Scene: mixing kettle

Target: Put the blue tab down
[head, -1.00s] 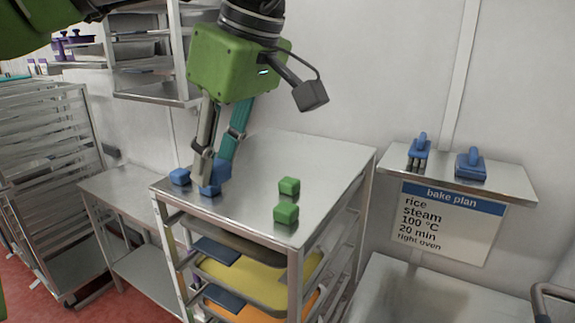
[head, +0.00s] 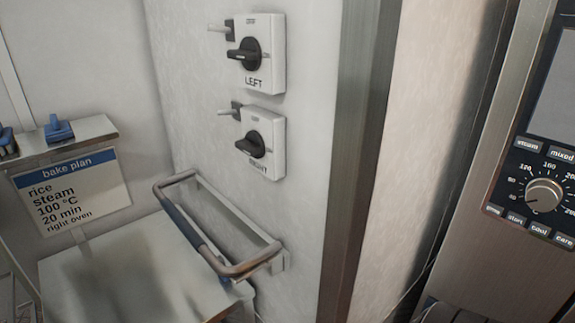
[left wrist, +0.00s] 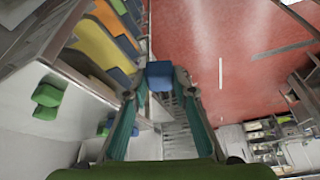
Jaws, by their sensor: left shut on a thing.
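My left gripper (left wrist: 160,84) shows in the left wrist view, shut on a blue block-like tab (left wrist: 160,74) between its fingertips. The tab's lower side is partly hidden by the fingers. The head view does not show my left gripper now. My right gripper is in neither view.
Two green blocks (left wrist: 47,95) lie on the worktop. Trays (left wrist: 97,45) sit in the rack below it, beside red floor (left wrist: 240,50). The head view shows a bake plan sign (head: 72,190), two wall switches (head: 262,52), a rail (head: 205,245) and an oven panel (head: 535,185).

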